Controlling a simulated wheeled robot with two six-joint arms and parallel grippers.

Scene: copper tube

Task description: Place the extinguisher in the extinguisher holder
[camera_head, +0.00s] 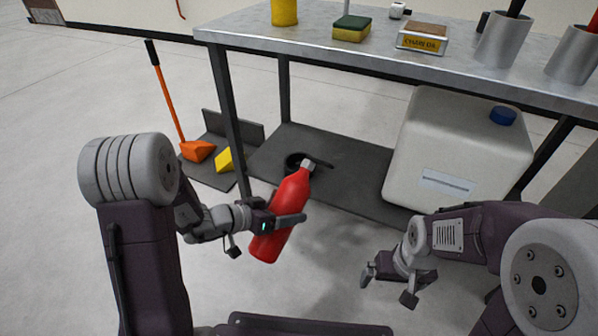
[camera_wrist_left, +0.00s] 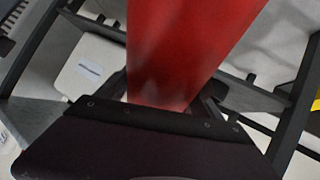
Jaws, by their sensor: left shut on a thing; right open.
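The red extinguisher (camera_head: 280,218) is in my left gripper (camera_head: 276,220), tilted with its pale grey top leaning up and right. It is held in front of the table's lower shelf. In the left wrist view its red body (camera_wrist_left: 185,50) fills the middle, and the fingertips are hidden. A black ring-like part with a short bar (camera_head: 293,162) shows by the extinguisher's top; I cannot tell whether it is the holder on the shelf or part of the extinguisher. My right gripper (camera_head: 384,283) is open and empty, low on the right.
A metal table (camera_head: 370,50) carries a sponge (camera_head: 351,28), a small box (camera_head: 422,38) and metal cups. Its dark lower shelf (camera_head: 350,165) holds a large white canister (camera_head: 455,150). An orange-handled broom (camera_head: 170,100) stands left of the table leg. The floor in front is clear.

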